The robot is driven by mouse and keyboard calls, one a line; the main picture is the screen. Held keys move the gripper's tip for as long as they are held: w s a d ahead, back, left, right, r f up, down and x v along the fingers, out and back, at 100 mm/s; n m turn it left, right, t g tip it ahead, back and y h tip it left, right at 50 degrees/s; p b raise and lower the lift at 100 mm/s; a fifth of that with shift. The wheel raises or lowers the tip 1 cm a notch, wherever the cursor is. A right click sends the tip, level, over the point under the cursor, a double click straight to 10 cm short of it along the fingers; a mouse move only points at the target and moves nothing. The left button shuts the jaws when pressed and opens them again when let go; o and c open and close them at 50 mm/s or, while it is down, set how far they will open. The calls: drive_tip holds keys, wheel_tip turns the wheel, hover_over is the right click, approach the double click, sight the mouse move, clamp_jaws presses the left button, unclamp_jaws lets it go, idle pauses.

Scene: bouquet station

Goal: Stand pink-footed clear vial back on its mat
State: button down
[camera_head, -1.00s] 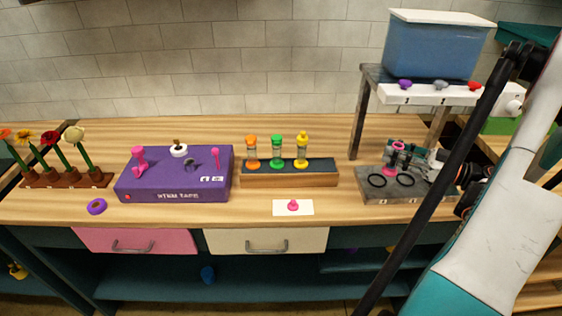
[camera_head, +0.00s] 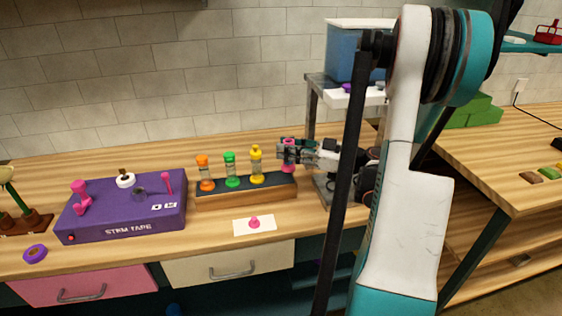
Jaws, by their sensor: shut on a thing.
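My gripper (camera_head: 287,153) is shut on the pink-footed vial (camera_head: 289,142), at the right end of the dark rack. Pink shows above and below the fingers; they hide most of the vial's clear middle. The vial looks about upright. I cannot tell whether its foot touches anything. A white mat (camera_head: 240,231) lies flat near the counter's front edge, left of and nearer than my gripper.
The rack (camera_head: 240,197) holds orange (camera_head: 206,171), green (camera_head: 231,168) and yellow (camera_head: 256,163) vials beside my gripper. A purple tape box (camera_head: 125,208) stands left. A grey stand (camera_head: 312,103) with a blue bin is behind my arm. Bare wood surrounds the mat.

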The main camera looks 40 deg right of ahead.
drive_tip(key=shift+x, duration=0.9)
drive_tip(key=shift+w+a+f+b, duration=0.1)
drive_tip(key=shift+f+b, duration=0.45)
drive_tip(key=shift+f, duration=0.3)
drive_tip(key=shift+w+a+f+b, duration=0.1)
drive_tip(key=shift+f+b, duration=0.45)
drive_tip(key=shift+f, duration=0.3)
drive_tip(key=shift+d, duration=0.1)
drive_tip(key=shift+f, duration=0.2)
drive_tip(key=c, duration=1.3)
unclamp_jaws()
drive_tip(key=shift+c, duration=0.2)
drive_tip(key=shift+r, duration=0.15)
drive_tip(key=shift+s+d+r, duration=0.1)
drive_tip(key=shift+s+d, duration=0.05)
drive_tip(key=shift+s, duration=0.1)
drive_tip(key=p+v, duration=0.2)
drive_tip(key=v, duration=0.9)
drive_tip(key=shift+s+p, duration=0.2)
drive_tip(key=shift+p, duration=0.1)
